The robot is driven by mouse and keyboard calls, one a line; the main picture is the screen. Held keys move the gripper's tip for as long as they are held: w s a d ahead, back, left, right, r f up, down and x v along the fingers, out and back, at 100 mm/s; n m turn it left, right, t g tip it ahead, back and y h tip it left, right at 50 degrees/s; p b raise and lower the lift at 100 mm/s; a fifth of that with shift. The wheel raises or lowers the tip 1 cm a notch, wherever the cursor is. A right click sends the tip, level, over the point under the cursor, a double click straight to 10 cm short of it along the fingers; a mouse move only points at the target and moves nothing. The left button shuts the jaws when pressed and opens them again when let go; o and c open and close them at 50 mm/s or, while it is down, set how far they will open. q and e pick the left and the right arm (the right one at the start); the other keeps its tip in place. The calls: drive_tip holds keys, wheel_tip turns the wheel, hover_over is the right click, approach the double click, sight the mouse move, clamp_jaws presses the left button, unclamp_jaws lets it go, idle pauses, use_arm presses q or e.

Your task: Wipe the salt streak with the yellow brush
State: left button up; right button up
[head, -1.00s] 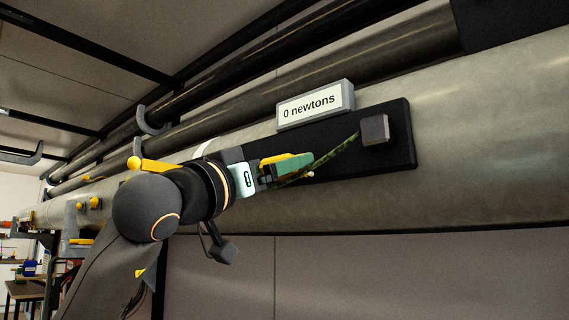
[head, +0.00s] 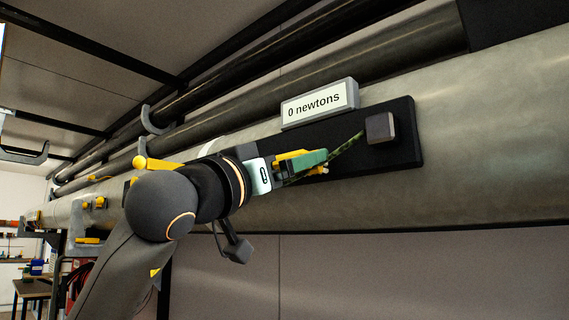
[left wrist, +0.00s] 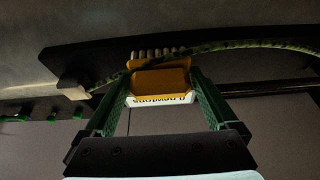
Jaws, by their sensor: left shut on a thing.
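My left gripper (head: 303,164) reaches in from the left in front of the black panel on the pale spar. Its green fingers are shut on the yellow brush (left wrist: 160,78), which also shows partly behind the fingers in the head view (head: 290,155). The pale bristles (left wrist: 158,53) point toward the panel; I cannot tell if they touch it. A pale band (head: 212,145) lies on the spar behind the gripper; I cannot tell whether it is the salt streak. My right gripper is not in view.
A green rope (head: 348,144) runs from a grey block (head: 380,128) on the black panel (head: 408,142) toward my gripper, passing by the bristles. A display (head: 318,104) reading "0 newtons" sits above. Dark spars (head: 380,62) run behind. The pale spar (head: 500,130) is bare at right.

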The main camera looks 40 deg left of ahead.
use_arm(q)
drive_tip(key=shift+d, duration=0.2)
drive_tip(key=shift+d, duration=0.9)
drive_tip(key=shift+s, duration=0.1)
drive_tip(key=shift+s+a, duration=0.15)
drive_tip(key=shift+s, duration=1.35)
drive_tip(key=shift+s+a, duration=0.15)
drive_tip(key=shift+s, duration=1.3)
drive_tip(key=s, duration=0.3)
drive_tip(key=shift+a, duration=0.15)
